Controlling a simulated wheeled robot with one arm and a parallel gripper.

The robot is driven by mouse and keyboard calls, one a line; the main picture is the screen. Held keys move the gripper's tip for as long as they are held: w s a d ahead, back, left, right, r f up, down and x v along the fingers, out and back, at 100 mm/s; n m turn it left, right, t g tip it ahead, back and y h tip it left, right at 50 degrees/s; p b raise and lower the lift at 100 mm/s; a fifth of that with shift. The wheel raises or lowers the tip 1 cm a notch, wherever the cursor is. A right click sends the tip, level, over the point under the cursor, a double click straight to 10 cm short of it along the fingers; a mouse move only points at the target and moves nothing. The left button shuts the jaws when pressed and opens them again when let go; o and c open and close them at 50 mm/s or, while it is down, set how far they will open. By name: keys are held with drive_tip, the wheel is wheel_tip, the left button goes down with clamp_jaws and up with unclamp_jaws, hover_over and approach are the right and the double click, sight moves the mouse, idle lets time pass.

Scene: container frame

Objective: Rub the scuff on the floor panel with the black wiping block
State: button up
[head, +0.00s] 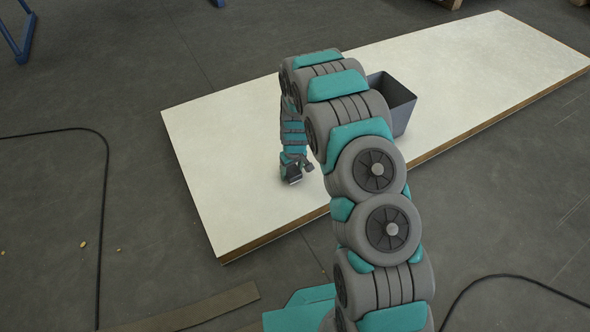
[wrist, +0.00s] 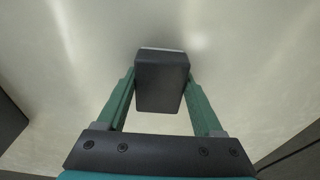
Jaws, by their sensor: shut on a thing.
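My gripper (head: 297,171) is low over the near part of the pale floor panel (head: 225,150). In the wrist view my gripper (wrist: 161,88) is shut on the black wiping block (wrist: 161,85), with a green finger on each side of it. A thin light strip shows along the block's far edge. The block also shows small and dark in the head view (head: 294,180), at or just above the panel; I cannot tell whether it touches. No scuff can be made out; the block and my arm hide part of the panel.
A grey open bin (head: 398,103) stands on the panel, right of my arm and partly behind it. Dark cables lie on the floor at the left (head: 104,190) and lower right (head: 500,278). A wooden strip (head: 190,312) lies near the front. The panel's left part is clear.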

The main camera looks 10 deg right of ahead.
sight(273, 180)
drive_tip(key=shift+s+a+r, duration=0.1)
drive_tip(key=shift+s+a, duration=0.15)
drive_tip(key=shift+a, duration=0.45)
drive_tip(key=shift+s+a+r, duration=0.1)
drive_tip(key=shift+s+a, duration=0.1)
drive_tip(key=shift+a, duration=0.5)
drive_tip(key=shift+s+a+f, duration=0.1)
drive_tip(key=shift+s+a, duration=0.25)
drive_tip(key=shift+a, duration=0.5)
drive_tip(key=shift+s+a+f, duration=0.1)
drive_tip(key=shift+s+a, duration=0.2)
drive_tip(key=shift+a, duration=0.55)
drive_tip(key=shift+w+a+p, duration=0.25)
drive_tip(key=shift+w+p, duration=0.15)
drive_tip(key=shift+w, duration=0.4)
drive_tip(key=shift+w+d+f, duration=0.1)
drive_tip(key=shift+w+d, duration=0.25)
drive_tip(key=shift+d, duration=0.55)
drive_tip(key=shift+w+d, duration=0.3)
drive_tip(key=shift+d, duration=0.6)
drive_tip(key=shift+w+d, duration=0.35)
drive_tip(key=shift+d, duration=0.8)
drive_tip(key=shift+w+d, duration=0.4)
drive_tip(key=shift+d, duration=0.7)
drive_tip(key=shift+w+d, duration=0.35)
drive_tip(key=shift+d, duration=0.8)
drive_tip(key=shift+r+p, duration=0.5)
drive_tip(key=shift+r, duration=2.65)
